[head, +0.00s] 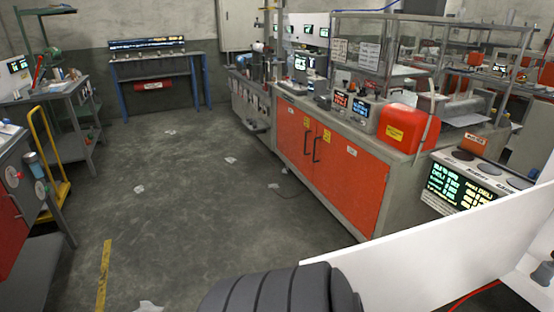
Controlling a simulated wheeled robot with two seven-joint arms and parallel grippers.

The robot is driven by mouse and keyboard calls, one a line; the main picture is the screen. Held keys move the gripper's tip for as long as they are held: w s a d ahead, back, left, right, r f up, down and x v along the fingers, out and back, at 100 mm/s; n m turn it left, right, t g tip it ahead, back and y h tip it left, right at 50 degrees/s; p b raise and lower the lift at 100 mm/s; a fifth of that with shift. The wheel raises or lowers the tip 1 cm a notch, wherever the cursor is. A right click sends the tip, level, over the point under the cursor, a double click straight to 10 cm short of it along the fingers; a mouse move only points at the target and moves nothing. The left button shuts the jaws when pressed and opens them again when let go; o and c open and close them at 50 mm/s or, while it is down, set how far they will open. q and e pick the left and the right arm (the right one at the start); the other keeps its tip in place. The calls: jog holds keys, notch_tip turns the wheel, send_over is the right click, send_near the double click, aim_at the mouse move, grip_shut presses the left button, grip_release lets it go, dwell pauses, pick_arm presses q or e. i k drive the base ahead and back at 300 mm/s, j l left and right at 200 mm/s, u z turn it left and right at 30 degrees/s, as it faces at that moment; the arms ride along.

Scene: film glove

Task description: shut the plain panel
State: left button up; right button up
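A plain white panel (440,254) stands upright across the lower right of the head view. Its near end is partly hidden behind a dark ribbed part of my own arm at the bottom edge. It stands out at an angle from a white surface (520,283) at the far right, so it looks open. Its hinge and any handle are not clear to see. Neither of my grippers shows in this view.
A bench with orange doors (331,167) stands beyond the panel, carrying a red container (403,130). A unit with lit displays (462,184) is just behind the panel. A red cable (474,294) lies at lower right. The grey floor (190,205) is mostly clear, with scattered scraps.

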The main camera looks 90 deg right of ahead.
aim_at(426, 268)
jog(key=i+l+z, duration=0.1)
jog(key=i+z, duration=0.25)
jog(key=z, duration=0.15)
jog(key=i+z, duration=0.45)
jog(key=i+j+z, duration=0.15)
jog(key=z, duration=0.35)
jog(key=i+l+u, duration=0.2)
jog(key=u, duration=0.15)
jog(key=i+l+u, duration=0.25)
jog(key=u, duration=0.15)
jog(key=l+u, duration=0.15)
jog(key=u, duration=0.55)
jog(key=l+u, duration=0.15)
jog(key=u, duration=0.6)
jog(key=l+u, duration=0.15)
jog(key=u, duration=0.55)
jog(key=k+u, duration=0.1)
jog(key=u, duration=0.6)
jog(key=k+l+u, duration=0.1)
jog(key=u, duration=0.65)
jog(key=k+u, duration=0.1)
jog(key=u, duration=0.6)
jog(key=k+j+u, duration=0.1)
jog(key=u, duration=0.65)
jog(key=j+u, duration=0.1)
jog(key=u, duration=0.6)
jog(key=j+u, duration=0.2)
jog(key=u, duration=0.25)
jog(key=j+u, duration=0.2)
jog(key=u, duration=0.25)
